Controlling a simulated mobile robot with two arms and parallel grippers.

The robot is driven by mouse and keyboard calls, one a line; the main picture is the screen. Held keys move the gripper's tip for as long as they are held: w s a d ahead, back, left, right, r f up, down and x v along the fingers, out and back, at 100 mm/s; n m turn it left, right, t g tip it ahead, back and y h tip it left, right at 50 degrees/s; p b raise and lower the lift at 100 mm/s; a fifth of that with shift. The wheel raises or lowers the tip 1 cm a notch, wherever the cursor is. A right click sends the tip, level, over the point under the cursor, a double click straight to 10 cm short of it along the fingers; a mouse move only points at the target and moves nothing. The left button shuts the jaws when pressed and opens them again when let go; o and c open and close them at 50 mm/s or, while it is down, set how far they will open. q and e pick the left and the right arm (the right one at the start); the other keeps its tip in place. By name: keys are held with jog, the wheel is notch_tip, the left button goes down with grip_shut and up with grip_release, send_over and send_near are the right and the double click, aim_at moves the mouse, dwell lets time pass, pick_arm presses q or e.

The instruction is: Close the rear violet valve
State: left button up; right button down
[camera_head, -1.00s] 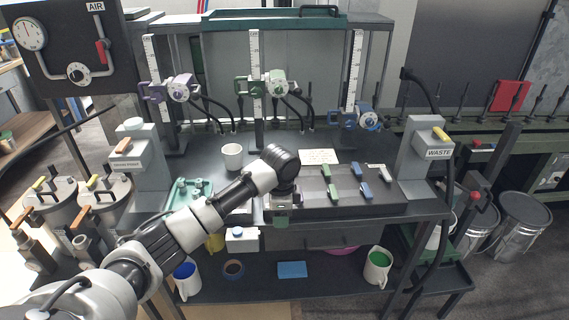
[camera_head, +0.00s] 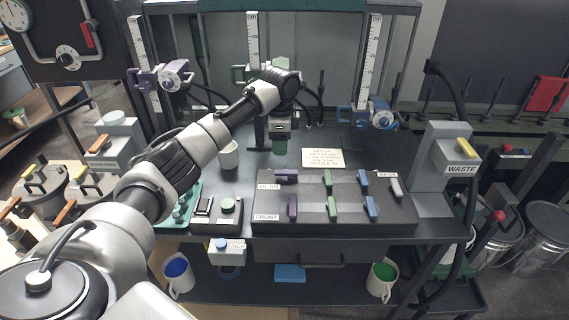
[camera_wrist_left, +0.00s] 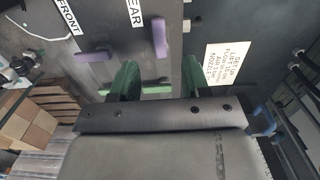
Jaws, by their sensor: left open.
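The rear violet valve (camera_head: 287,177) is a small violet handle at the left end of the row marked REAR on the dark valve panel (camera_head: 405,215). It lies sideways in the head view, across the direction of the front violet valve (camera_head: 292,207). In the left wrist view the rear violet valve (camera_wrist_left: 159,37) stands by the REAR label, and the front violet valve (camera_wrist_left: 90,56) lies to its left. My left gripper (camera_head: 281,143) has green fingers, points down and is open and empty behind the panel. Its fingers (camera_wrist_left: 157,78) are apart from the handle. My right gripper is not in view.
Green and blue valves (camera_head: 333,178) stand right of the violet ones. A note card (camera_head: 323,158) lies behind the panel. A white cup (camera_head: 228,154) stands left of my gripper. Scales with clamps rise at the back, and a waste unit (camera_head: 445,160) stands right.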

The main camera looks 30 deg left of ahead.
pick_arm(q)
send_over(281, 172)
notch_tip(281, 172, down, 5)
jog(key=shift+a+f, duration=0.1)
jog(key=shift+f, duration=1.95)
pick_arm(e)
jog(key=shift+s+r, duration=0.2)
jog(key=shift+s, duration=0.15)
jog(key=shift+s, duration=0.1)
